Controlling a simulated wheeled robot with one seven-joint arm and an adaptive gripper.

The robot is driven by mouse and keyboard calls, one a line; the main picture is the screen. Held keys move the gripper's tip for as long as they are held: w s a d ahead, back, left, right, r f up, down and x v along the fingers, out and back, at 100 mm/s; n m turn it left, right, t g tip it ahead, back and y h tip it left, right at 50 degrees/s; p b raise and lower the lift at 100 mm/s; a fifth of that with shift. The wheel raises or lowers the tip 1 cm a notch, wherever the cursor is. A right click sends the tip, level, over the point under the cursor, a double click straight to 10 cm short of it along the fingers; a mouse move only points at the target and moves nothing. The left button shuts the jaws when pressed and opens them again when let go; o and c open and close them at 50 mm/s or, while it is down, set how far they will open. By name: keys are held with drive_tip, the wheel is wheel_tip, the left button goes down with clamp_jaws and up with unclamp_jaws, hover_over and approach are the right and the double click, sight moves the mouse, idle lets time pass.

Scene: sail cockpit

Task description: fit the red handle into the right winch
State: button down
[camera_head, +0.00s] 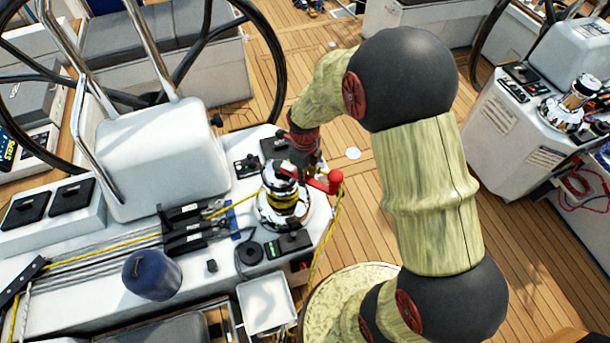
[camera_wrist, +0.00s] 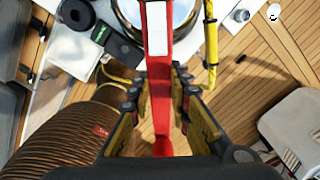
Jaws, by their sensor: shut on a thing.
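The red handle (camera_head: 326,183) is at the chrome winch (camera_head: 281,208), which has yellow rope wound on it. In the wrist view the handle (camera_wrist: 160,65) runs up the middle, with a pale patch on its arm, and reaches over the chrome winch (camera_wrist: 128,8). My gripper (camera_wrist: 159,95) is shut on the handle, one finger on each side. I cannot tell whether the handle's end sits in the winch socket.
A second chrome winch (camera_head: 565,112) stands on the far right console. A blue capped cylinder (camera_head: 152,275) and black rope clutches (camera_head: 190,230) are on the near console. A steering wheel (camera_head: 272,60) and metal rails stand behind. Open wooden deck (camera_head: 352,195) lies to the right.

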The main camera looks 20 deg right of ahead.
drive_tip(key=shift+f+b, duration=0.55)
drive_tip(key=shift+f, duration=0.35)
idle(0.7)
drive_tip(key=c, duration=1.6)
unclamp_jaws()
drive_tip(key=shift+o, duration=0.3)
drive_tip(key=o, duration=0.4)
drive_tip(key=shift+o, duration=0.2)
drive_tip(key=shift+r+p, duration=2.95)
drive_tip(key=shift+r, duration=1.6)
